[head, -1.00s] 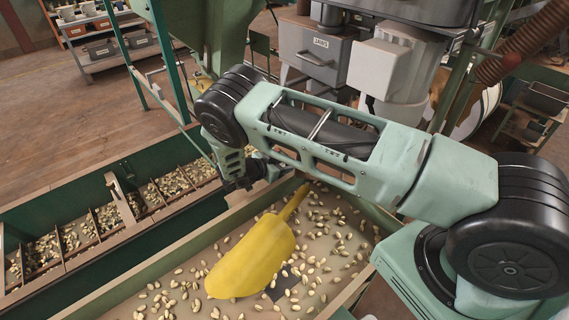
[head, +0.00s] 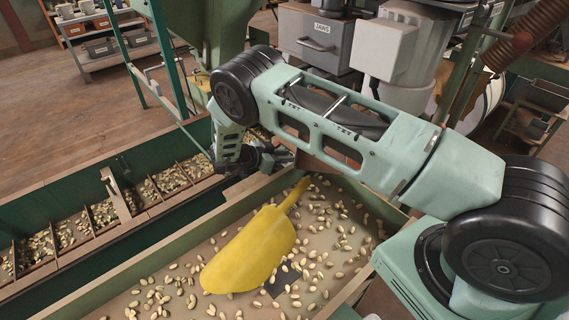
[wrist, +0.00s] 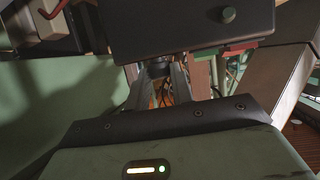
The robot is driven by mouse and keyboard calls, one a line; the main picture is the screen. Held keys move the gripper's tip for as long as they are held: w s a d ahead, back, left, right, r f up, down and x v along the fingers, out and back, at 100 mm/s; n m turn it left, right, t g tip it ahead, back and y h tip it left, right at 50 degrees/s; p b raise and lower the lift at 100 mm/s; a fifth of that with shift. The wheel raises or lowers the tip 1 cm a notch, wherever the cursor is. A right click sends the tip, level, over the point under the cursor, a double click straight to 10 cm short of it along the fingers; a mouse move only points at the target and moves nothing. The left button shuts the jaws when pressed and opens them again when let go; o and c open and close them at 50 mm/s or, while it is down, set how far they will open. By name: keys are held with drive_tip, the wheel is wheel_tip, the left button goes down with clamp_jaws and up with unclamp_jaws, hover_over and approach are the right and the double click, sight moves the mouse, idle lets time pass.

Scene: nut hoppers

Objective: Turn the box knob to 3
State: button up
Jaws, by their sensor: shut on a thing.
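In the head view my gripper (head: 268,160) is above the trough's far edge, small and partly behind my arm. The dark box cannot be made out there.
A yellow scoop (head: 252,252) lies among scattered nuts in the near trough (head: 150,262). A divided bin of nuts (head: 62,272) runs along the left. A grey box marked JAWS (head: 318,38) stands behind my arm. Open wooden floor (head: 60,125) lies at the left.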

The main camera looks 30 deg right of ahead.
drive_tip(key=m+g+b, duration=0.1)
drive_tip(key=b, duration=0.1)
drive_tip(key=f+m+g+b, duration=0.1)
drive_tip(key=g+b, duration=0.1)
drive_tip(key=b, duration=0.1)
drive_tip(key=shift+w+m, duration=0.35)
drive_tip(key=shift+m, duration=0.05)
drive_tip(key=m+g+b, duration=0.1)
drive_tip(key=b, duration=0.1)
drive_tip(key=m+g+y+b, duration=0.1)
drive_tip(key=g+b, duration=0.1)
drive_tip(key=shift+w+d+r+m, duration=0.1)
drive_tip(key=shift+w+m, duration=0.15)
drive_tip(key=shift+m, duration=0.15)
drive_tip(key=shift+w+d+r+m+g+y+b, duration=0.1)
drive_tip(key=shift+r+m+g+y+b, duration=0.1)
drive_tip(key=shift+m+g+y+b, duration=0.55)
drive_tip(key=shift+w+r+m+g+y+b, duration=0.1)
drive_tip(key=shift+r+m+g+y+b, duration=0.1)
drive_tip(key=shift+m+g+y+b, duration=0.6)
drive_tip(key=shift+m+g, duration=0.25)
drive_tip(key=o, duration=1)
drive_tip(key=shift+r, duration=0.1)
wheel_tip(320, 180, up, 10)
drive_tip(key=p, duration=0.4)
